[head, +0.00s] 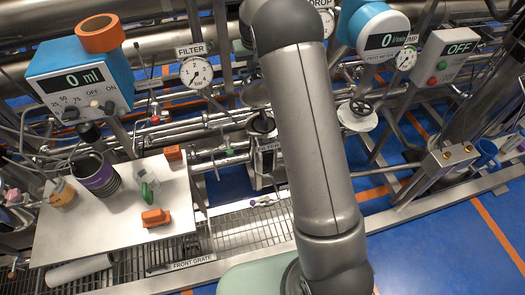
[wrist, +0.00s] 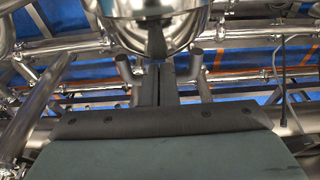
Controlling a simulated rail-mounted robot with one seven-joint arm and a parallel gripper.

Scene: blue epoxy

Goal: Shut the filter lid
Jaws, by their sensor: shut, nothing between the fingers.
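The filter (head: 265,160) is a steel housing just left of my arm in the head view, with a dark round top. A round steel disc, apparently its lid (head: 254,94), stands raised behind that top, partly covered by my arm. How far it is open is hard to tell. In the wrist view my gripper (wrist: 156,48) is shut and empty, its dark fingers together. The fingertips overlap the lower edge of a shiny rounded steel part (wrist: 158,22), possibly the lid; I cannot tell whether they touch. My fingers are hidden in the head view.
Pipes surround the filter, with a handwheel valve (head: 358,115) to the right and a FILTER gauge (head: 196,71) at upper left. A pale work plate (head: 110,225) at left holds a dark cup (head: 97,176) and orange blocks. Blue floor (head: 425,250) is clear at lower right.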

